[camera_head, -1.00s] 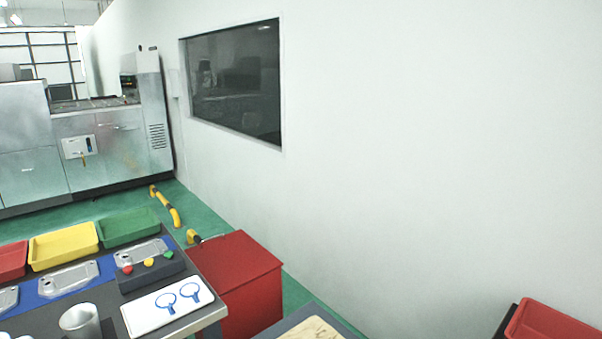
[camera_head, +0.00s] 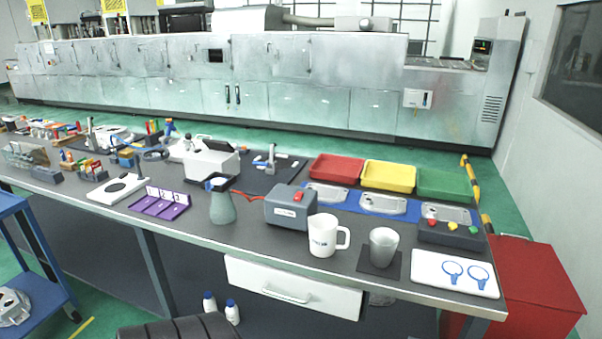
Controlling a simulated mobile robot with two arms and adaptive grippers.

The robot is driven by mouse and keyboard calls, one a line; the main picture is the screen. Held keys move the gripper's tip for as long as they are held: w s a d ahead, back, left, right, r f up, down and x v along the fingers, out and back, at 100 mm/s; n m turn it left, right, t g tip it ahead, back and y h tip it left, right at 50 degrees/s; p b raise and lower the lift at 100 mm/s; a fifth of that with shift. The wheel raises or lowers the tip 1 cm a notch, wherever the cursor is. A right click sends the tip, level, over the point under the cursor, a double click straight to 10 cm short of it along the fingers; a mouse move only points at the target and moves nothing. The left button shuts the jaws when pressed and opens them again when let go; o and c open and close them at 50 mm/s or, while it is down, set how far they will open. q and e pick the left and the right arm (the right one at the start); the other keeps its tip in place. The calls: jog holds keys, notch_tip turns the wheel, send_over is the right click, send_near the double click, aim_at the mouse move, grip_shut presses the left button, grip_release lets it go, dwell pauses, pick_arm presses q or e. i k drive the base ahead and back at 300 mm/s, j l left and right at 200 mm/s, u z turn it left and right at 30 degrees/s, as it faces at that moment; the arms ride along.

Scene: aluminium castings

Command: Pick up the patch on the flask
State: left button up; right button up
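A grey-green conical flask (camera_head: 222,210) stands upright near the front edge of the long workbench, left of centre. Neither of my grippers shows in the head view.
A grey box with a red switch (camera_head: 291,208), a white mug (camera_head: 323,236) and a metal cup (camera_head: 383,247) stand to the flask's right. A purple numbered tray (camera_head: 160,203) lies to its left. A white box (camera_head: 211,163) stands behind. Narrow clear bench top lies in front.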

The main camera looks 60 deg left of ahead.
aim_at(219, 181)
jog(key=u, duration=1.55)
